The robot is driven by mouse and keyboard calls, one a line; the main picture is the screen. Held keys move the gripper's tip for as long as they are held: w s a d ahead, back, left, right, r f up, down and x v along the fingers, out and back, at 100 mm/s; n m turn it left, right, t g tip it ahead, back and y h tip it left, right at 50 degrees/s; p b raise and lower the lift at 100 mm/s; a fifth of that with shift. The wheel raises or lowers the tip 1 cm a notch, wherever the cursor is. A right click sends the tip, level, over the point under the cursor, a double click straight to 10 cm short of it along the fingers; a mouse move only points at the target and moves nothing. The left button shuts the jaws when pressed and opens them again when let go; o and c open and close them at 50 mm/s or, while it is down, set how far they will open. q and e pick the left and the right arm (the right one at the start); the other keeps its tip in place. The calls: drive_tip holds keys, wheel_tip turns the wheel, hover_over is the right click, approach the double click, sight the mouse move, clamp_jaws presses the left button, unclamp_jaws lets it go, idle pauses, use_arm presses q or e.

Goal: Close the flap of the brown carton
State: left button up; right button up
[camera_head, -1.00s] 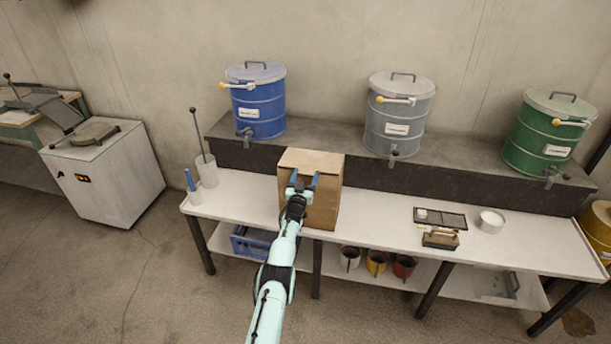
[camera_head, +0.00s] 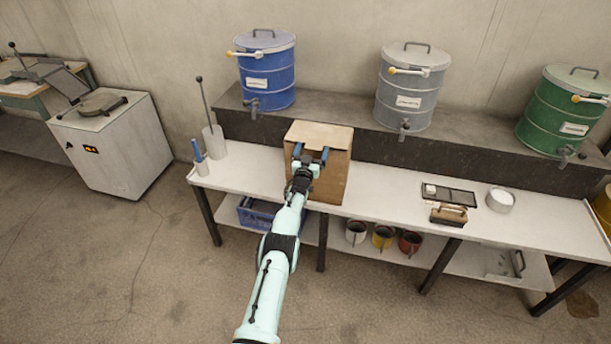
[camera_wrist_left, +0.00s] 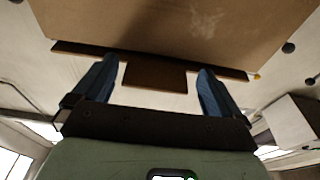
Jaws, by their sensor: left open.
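The brown carton (camera_head: 332,180) stands on the white bench, left of its middle. Its lighter top flap (camera_head: 321,134) lies roughly level across the top; I cannot tell whether it is fully flush. My left gripper (camera_head: 311,156) is at the carton's front upper edge, its blue fingers apart and pointing at the carton. In the left wrist view a wide brown panel (camera_wrist_left: 170,22) fills the top. A darker brown tab (camera_wrist_left: 155,76) shows between the open fingers (camera_wrist_left: 153,88), with space on both sides. The gripper hides part of the carton's front. My right gripper is out of view.
Blue (camera_head: 266,75), grey (camera_head: 411,88) and green (camera_head: 563,112) drums stand on the raised ledge behind. A dark tray (camera_head: 460,196), a brush (camera_head: 449,214) and a white pot (camera_head: 500,200) sit to the right. A white cylinder holder (camera_head: 214,142) stands left.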

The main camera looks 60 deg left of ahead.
use_arm(q)
drive_tip(key=b+v, duration=0.2)
drive_tip(key=b, duration=0.2)
drive_tip(key=shift+s+f, duration=0.15)
drive_tip(key=shift+f, duration=0.05)
drive_tip(key=shift+d+b, duration=0.15)
drive_tip(key=shift+b, duration=0.35)
drive_tip(key=shift+s+d+r, duration=0.2)
drive_tip(key=shift+s+d, duration=0.05)
drive_tip(key=shift+s, duration=0.1)
drive_tip(key=shift+s+d, duration=0.3)
drive_tip(key=b+v, duration=0.1)
drive_tip(key=v, duration=0.7)
drive_tip(key=shift+s+d+f, duration=0.2)
drive_tip(key=shift+s, duration=0.1)
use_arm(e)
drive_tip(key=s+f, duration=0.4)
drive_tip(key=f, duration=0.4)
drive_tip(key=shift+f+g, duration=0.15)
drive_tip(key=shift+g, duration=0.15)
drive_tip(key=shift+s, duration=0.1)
